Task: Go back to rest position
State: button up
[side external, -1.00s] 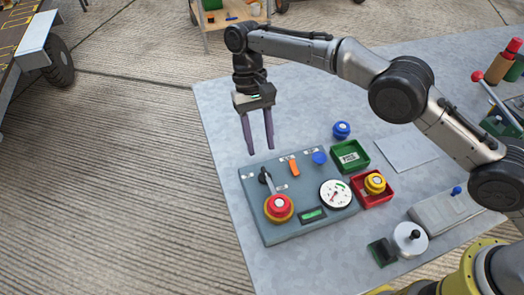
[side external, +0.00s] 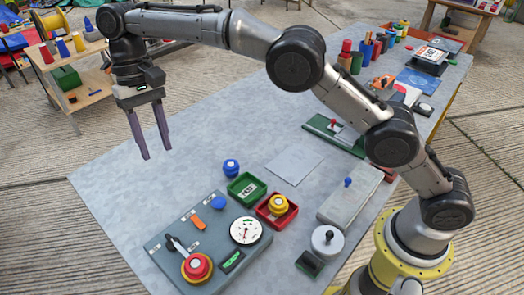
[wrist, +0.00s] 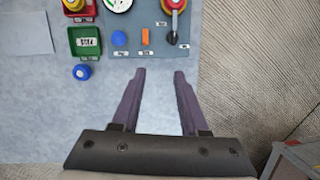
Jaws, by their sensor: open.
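My gripper (side external: 155,152) hangs from the raised arm with its two purple fingers apart, pointing down. It is empty and held above the table's far-left side, beyond the panel. In the wrist view the open fingers (wrist: 160,74) point toward the panel's edge, with bare tabletop between them. The grey control panel (side external: 160,263) lies at the table's near-left corner. It carries a red button with a yellow base (side external: 197,268), a black-knobbed lever, an orange switch (side external: 198,223), a blue button (side external: 218,203) and a round gauge (side external: 245,231).
A grey box (side external: 349,197) lies farther right. Tools crowd the far right. The table's far-left part (side external: 130,170) is clear.

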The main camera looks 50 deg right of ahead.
jog(key=s+d+r+m+t, duration=0.15)
jog(key=s+d+r, duration=0.35)
jog(key=d+r, duration=0.7)
jog(key=s+d+r+t, duration=0.3)
jog(key=s+d+r, duration=0.2)
jog(key=s+d, duration=0.3)
jog(key=s+d+f+t, duration=0.2)
jog(key=s+d+f, duration=0.2)
jog(key=s, duration=0.4)
jog(key=s+d+f+t, duration=0.1)
jog(key=s+d+f, duration=0.25)
jog(key=s, duration=0.55)
notch_tip(320, 180, down, 7)
jog(key=s+n+h, duration=0.1)
jog(key=n, duration=0.1)
jog(key=shift+d+t, duration=0.35)
jog(key=shift+d, duration=0.05)
jog(key=shift+s+r+n, duration=0.1)
jog(key=shift+n, duration=0.15)
